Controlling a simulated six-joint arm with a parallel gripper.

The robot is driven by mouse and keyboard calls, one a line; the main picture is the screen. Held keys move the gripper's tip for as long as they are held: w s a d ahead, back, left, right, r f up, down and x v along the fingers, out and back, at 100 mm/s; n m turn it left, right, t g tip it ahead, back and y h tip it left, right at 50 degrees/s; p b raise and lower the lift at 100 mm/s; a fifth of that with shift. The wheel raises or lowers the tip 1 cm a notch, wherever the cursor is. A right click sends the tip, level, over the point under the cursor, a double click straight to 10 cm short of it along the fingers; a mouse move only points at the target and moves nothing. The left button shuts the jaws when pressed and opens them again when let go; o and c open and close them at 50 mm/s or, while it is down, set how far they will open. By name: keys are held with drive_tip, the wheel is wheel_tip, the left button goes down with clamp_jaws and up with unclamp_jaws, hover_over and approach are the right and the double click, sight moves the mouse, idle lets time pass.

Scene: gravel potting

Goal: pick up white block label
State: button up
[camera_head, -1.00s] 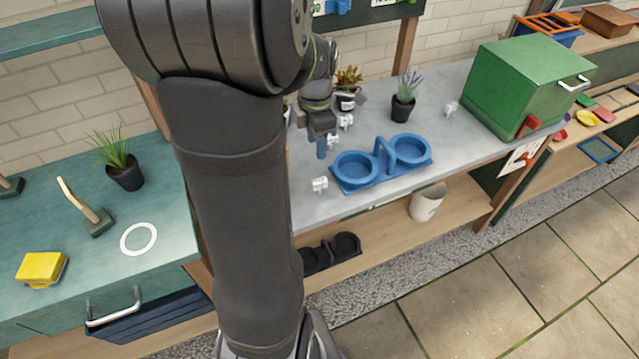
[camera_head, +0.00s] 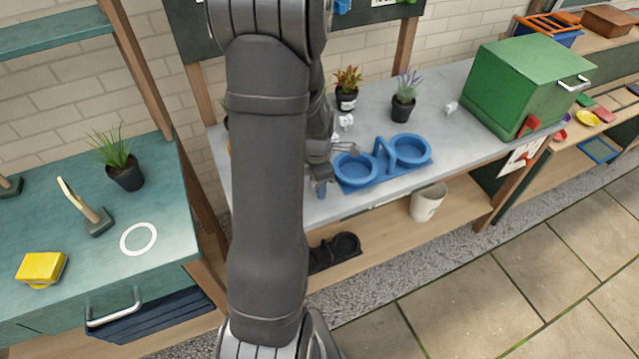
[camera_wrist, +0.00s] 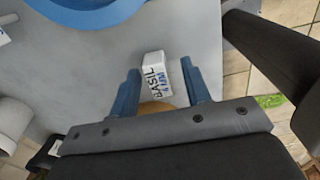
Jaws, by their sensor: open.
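A white block label (camera_wrist: 154,72) with the dark text "BASIL 4 MAY" lies on the grey bench in the wrist view. My gripper (camera_wrist: 161,68) is open, with its two blue fingers on either side of the label and a gap visible at each side. In the head view my gripper (camera_head: 320,188) is low at the bench's front edge, left of the blue two-cup holder. The label there is hidden behind my gripper and arm. Other white labels stand on the bench, one near the red plant (camera_head: 346,121) and one by the green box (camera_head: 450,108).
The blue two-cup holder (camera_head: 408,168) is close to the right of my gripper; its rim shows in the wrist view (camera_wrist: 92,18). Potted plants (camera_head: 403,97) stand behind, and a green box (camera_head: 520,85) at right. A white pot (camera_head: 427,203) sits on the lower shelf.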

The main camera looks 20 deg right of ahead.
drive_tip(key=shift+f, duration=0.7)
drive_tip(key=shift+c, duration=0.4)
clamp_jaws()
drive_tip(key=shift+r, duration=0.15)
drive_tip(key=shift+r, duration=0.6)
wheel_tip(320, 180, up, 2)
drive_tip(key=shift+r, duration=0.25)
drive_tip(key=s+d+r, duration=0.5)
drive_tip(key=s+r, duration=0.2)
drive_tip(key=s, duration=0.3)
drive_tip(key=shift+s+d, duration=0.2)
